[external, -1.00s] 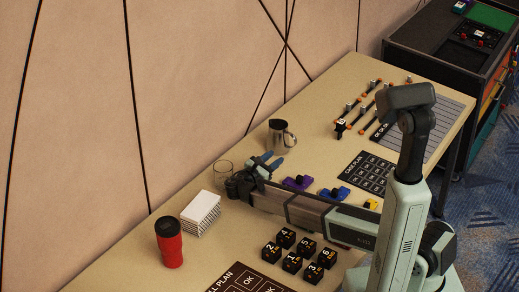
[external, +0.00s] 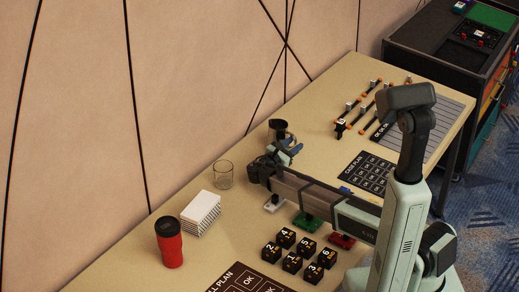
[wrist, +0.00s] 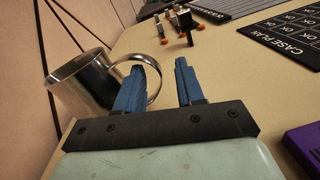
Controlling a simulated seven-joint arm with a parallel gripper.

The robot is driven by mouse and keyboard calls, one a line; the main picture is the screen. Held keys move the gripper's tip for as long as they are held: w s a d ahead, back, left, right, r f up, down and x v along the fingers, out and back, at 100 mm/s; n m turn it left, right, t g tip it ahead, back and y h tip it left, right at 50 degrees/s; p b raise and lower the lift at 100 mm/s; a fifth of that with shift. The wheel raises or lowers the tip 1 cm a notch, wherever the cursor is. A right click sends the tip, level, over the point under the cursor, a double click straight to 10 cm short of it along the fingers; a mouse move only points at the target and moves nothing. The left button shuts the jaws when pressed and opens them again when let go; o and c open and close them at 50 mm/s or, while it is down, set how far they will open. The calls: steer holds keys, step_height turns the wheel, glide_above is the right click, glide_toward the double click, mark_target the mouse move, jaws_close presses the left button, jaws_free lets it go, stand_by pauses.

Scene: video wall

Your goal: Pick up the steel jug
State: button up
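The steel jug (external: 278,124) stands on the table near the wall, its lower part hidden behind my gripper (external: 291,149) in the external view. In the wrist view the shiny jug (wrist: 84,82) is at the left, with its loop handle toward my gripper (wrist: 160,82). My gripper is open, its two blue fingers apart. The left finger overlaps the handle loop, and the handle's outer curve shows in the gap between the fingers. I cannot tell whether the finger is inside the loop or in front of it, or whether it touches.
A clear glass (external: 223,174), a stack of white cards (external: 201,213) and a red tumbler (external: 169,243) stand to the left. Several black number cubes (external: 293,262) are in front of my arm. A dark case plan sheet (external: 366,171) lies to the right.

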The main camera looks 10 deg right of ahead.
steer(key=shift+w+d, duration=0.5)
steer(key=shift+d, duration=0.05)
jaws_close()
stand_by(1.0)
